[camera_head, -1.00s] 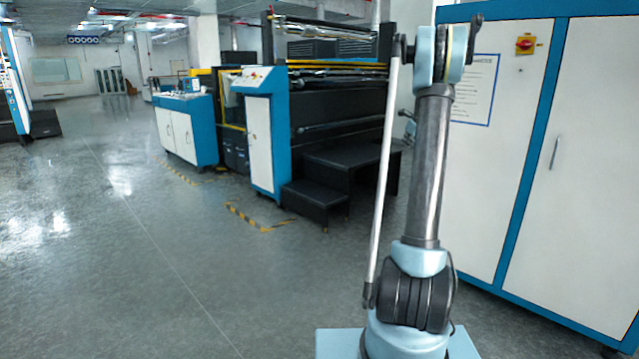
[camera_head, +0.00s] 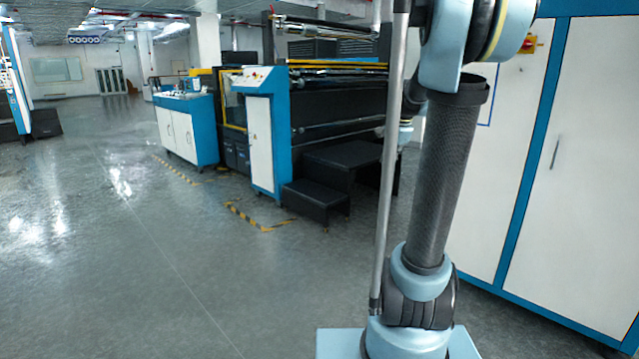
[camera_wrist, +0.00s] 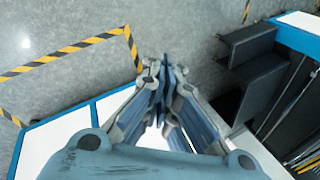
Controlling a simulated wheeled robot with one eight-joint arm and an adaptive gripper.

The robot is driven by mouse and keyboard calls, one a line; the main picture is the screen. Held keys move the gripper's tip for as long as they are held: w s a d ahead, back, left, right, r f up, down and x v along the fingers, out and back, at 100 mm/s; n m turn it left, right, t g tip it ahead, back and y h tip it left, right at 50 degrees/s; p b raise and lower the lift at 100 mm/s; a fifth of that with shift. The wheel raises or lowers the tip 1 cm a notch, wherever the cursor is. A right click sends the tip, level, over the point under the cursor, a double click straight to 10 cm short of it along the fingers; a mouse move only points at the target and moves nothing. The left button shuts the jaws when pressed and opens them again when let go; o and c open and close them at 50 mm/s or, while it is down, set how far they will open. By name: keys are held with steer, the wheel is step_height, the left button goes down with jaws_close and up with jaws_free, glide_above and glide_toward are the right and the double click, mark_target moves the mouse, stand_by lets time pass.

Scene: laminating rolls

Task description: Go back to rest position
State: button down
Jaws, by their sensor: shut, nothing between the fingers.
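My gripper (camera_wrist: 160,85) shows in the wrist view with its fingers closed together and nothing between them. It points down over the grey floor, above or beside a blue-and-white cabinet. In the head view my arm rises at the right of the picture, and its upper links are large and close. The gripper cannot be made out in the head view.
A laminating machine (camera_head: 330,110) stands in the middle with a blue-and-white control cabinet (camera_head: 262,135) and black steps (camera_head: 315,205). A large white cabinet (camera_head: 580,170) is close at right. Striped floor tape (camera_wrist: 65,52) marks the floor. The left floor is clear.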

steer(key=s+a+f+n+g, duration=0.1)
steer(key=s+f+n, duration=0.3)
steer(key=s, duration=0.7)
steer(key=s+a+f+n, duration=0.2)
steer(key=s+f+n, duration=0.3)
steer(key=s+f, duration=0.3)
steer(key=s+a+f+n+g+h, duration=0.1)
steer(key=s+f+n, duration=0.4)
steer(key=s, duration=1)
steer(key=shift+a+f+g, duration=0.3)
steer(key=shift+a+f, duration=0.2)
steer(key=shift+f, duration=0.2)
steer(key=shift+w, duration=0.1)
steer(key=shift+w+f, duration=0.2)
steer(key=shift+w, duration=0.15)
steer(key=c, duration=2.4)
jaws_free()
